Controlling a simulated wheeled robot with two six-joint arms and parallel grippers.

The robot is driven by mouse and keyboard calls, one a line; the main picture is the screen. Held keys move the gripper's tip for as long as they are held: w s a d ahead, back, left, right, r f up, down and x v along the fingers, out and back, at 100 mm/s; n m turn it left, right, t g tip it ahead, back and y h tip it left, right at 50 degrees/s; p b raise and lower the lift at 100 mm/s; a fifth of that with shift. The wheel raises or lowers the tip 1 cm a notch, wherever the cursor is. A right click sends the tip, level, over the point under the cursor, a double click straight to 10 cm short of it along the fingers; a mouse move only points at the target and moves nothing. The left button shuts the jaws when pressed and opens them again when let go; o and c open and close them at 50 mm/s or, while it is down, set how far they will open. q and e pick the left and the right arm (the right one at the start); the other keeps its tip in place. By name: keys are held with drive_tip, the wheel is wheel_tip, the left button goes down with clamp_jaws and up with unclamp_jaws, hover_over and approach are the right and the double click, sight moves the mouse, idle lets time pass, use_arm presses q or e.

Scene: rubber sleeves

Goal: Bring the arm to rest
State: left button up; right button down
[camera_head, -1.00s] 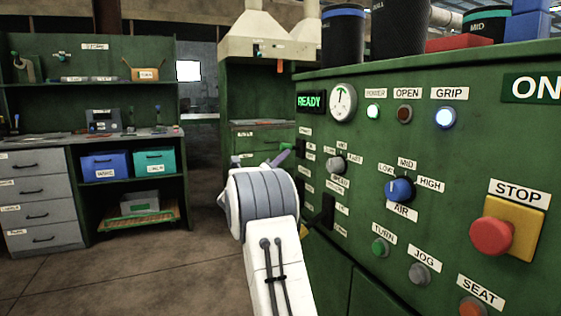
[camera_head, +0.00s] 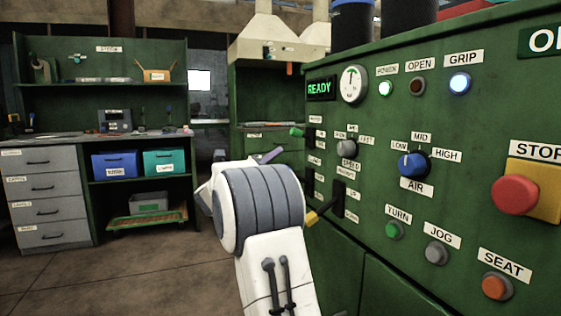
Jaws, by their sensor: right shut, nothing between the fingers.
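My right arm rises from the bottom of the head view, with a white link and a thick grey ribbed joint in front. The right gripper (camera_head: 272,154) is mostly hidden behind that joint. Only a purple tip shows above it, shut and with nothing seen in it. It appears left of the green machine panel (camera_head: 380,240), near a green-tipped lever (camera_head: 296,132). A yellow-handled lever (camera_head: 322,212) sticks out of the panel just right of the grey joint. My left gripper is not in view.
The panel carries a red STOP button (camera_head: 515,195), a blue AIR knob (camera_head: 411,165) and a lit READY display (camera_head: 320,88). A workbench with drawers (camera_head: 45,190), a blue bin (camera_head: 115,164) and a teal bin (camera_head: 164,162) stands at left. The floor between is clear.

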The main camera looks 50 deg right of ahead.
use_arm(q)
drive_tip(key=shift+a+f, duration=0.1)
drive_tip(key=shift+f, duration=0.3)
use_arm(e)
drive_tip(key=shift+s+a+f, duration=0.1)
drive_tip(key=shift+a+f, duration=0.05)
drive_tip(key=shift+a, duration=0.4)
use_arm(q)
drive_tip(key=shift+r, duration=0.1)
use_arm(e)
drive_tip(key=shift+d, duration=0.1)
